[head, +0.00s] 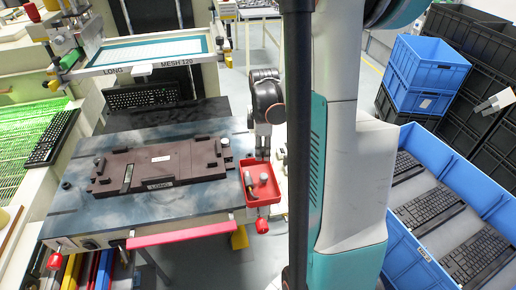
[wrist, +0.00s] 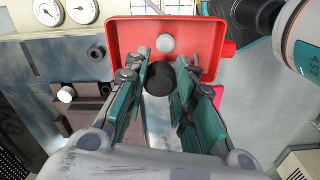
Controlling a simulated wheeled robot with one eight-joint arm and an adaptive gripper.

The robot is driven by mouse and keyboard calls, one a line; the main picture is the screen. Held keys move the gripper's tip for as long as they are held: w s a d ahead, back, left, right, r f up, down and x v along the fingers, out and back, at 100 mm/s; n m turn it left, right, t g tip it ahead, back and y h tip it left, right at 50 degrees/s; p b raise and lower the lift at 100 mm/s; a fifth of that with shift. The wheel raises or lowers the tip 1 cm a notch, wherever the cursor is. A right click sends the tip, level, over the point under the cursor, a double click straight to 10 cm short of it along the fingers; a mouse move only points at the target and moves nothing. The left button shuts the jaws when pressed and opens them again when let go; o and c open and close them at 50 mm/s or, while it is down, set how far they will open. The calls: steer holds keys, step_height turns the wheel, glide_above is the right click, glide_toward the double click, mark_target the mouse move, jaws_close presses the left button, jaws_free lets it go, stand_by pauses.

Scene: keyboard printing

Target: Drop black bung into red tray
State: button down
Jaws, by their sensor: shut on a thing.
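The black bung (wrist: 159,78) shows as a dark round shape between the fingers in the wrist view. My gripper (wrist: 162,80) is shut on it. In the head view my gripper (head: 263,155) points down just above the far edge of the red tray (head: 273,195), and the bung cannot be made out in it. The red tray (wrist: 121,38) also lies beyond the fingertips in the wrist view. A grey round piece (wrist: 166,43) sits in the tray, and it also shows in the head view (head: 263,179).
A brown fixture (head: 145,170) lies on the grey table (head: 75,225) left of the tray. A red knob (head: 262,225) is in front of the tray. A blue crate (head: 410,245) with several keyboards stands at the right.

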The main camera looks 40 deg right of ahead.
mark_target(263, 149)
steer(key=shift+f+b, duration=1.85)
steer(key=shift+f, duration=0.95)
steer(key=c, duration=1.3)
jaws_free()
steer(key=shift+r, duration=0.15)
step_height(263, 149, up, 12)
steer(key=shift+f, duration=0.1)
steer(key=shift+w+a, duration=0.1)
steer(key=shift+a, duration=0.05)
